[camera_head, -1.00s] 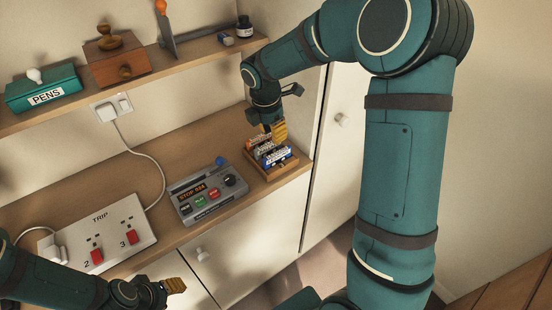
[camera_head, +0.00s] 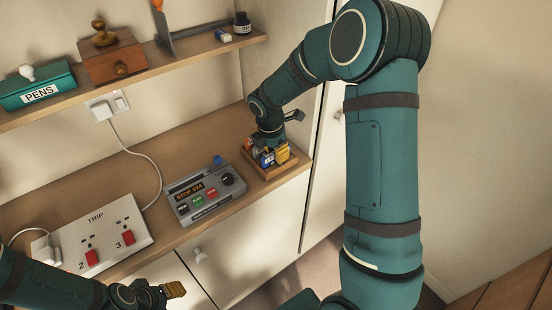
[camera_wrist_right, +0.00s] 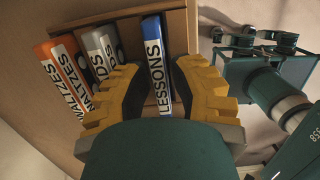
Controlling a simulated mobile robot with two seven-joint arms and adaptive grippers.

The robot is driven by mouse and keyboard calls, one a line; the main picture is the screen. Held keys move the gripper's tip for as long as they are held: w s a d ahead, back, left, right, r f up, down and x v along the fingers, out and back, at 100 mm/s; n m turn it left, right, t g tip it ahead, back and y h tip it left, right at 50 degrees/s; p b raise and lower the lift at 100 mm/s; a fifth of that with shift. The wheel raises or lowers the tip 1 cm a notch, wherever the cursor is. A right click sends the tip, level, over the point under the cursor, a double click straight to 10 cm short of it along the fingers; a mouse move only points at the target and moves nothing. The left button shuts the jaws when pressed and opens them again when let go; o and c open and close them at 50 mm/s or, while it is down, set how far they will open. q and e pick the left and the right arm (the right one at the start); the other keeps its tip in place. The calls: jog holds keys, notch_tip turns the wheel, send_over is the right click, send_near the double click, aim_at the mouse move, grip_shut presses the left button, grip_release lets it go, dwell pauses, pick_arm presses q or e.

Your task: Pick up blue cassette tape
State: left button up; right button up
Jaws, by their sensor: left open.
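The blue cassette tape (camera_wrist_right: 155,60), labelled LESSONS, stands on edge in a small wooden tray (camera_wrist_right: 192,60) in the right wrist view. In the head view the tray (camera_head: 269,175) sits at the right end of the desk. My right gripper (camera_wrist_right: 158,78) is open, with its yellow fingers apart on either side of the blue tape. In the head view my right gripper (camera_head: 272,158) is down at the tray and hides part of the tapes. My left gripper (camera_head: 172,290) is open and empty at the lower left, in front of the desk.
Orange WALTZES tapes (camera_wrist_right: 58,75) and grey tapes (camera_wrist_right: 97,50) stand left of the blue one. A grey control box (camera_head: 207,190) is left of the tray. A white TRIP socket panel (camera_head: 95,235) lies further left. The shelf (camera_head: 190,52) runs above.

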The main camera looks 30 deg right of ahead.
jog(key=shift+f, duration=0.25)
dwell(0.4)
grip_shut()
